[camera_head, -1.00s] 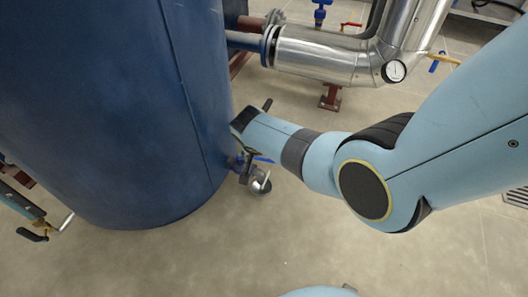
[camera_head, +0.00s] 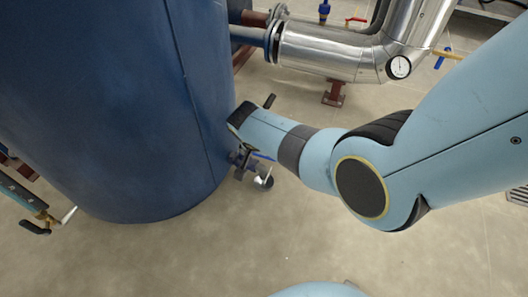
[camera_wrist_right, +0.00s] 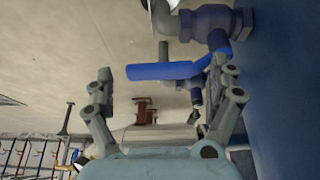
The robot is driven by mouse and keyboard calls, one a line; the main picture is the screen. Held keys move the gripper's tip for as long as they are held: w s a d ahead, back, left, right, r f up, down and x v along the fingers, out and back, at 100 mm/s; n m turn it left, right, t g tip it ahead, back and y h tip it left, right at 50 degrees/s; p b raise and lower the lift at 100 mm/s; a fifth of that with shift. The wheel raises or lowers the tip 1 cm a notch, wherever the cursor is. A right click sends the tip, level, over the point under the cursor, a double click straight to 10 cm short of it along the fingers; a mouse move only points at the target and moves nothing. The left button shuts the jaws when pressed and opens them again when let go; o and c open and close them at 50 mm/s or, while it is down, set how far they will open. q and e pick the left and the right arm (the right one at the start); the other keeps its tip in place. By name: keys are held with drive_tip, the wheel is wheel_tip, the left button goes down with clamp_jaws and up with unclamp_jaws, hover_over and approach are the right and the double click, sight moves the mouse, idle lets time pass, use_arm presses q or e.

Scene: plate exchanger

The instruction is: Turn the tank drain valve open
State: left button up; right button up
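The tank drain valve (camera_head: 243,160) sits low on the side of the blue tank (camera_head: 110,110), with a blue lever (camera_head: 263,156) and a pale outlet below. In the right wrist view the valve body (camera_wrist_right: 212,20) is at the top right, and the blue lever (camera_wrist_right: 160,71) runs level to the left. My right gripper (camera_wrist_right: 163,78) is open. The lever lies across the gap between its fingers; contact cannot be made out. In the head view my right arm reaches down to the tank side and hides most of its gripper. My left gripper is not in view.
An insulated silver pipe (camera_head: 335,52) with a gauge (camera_head: 398,67) runs behind the arm, on a red-brown support (camera_head: 334,93). The floor in front of the tank is clear.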

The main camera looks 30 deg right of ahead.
drive_tip(key=v, duration=0.7)
drive_tip(key=shift+r, duration=0.2)
drive_tip(key=shift+a, duration=0.1)
idle(0.4)
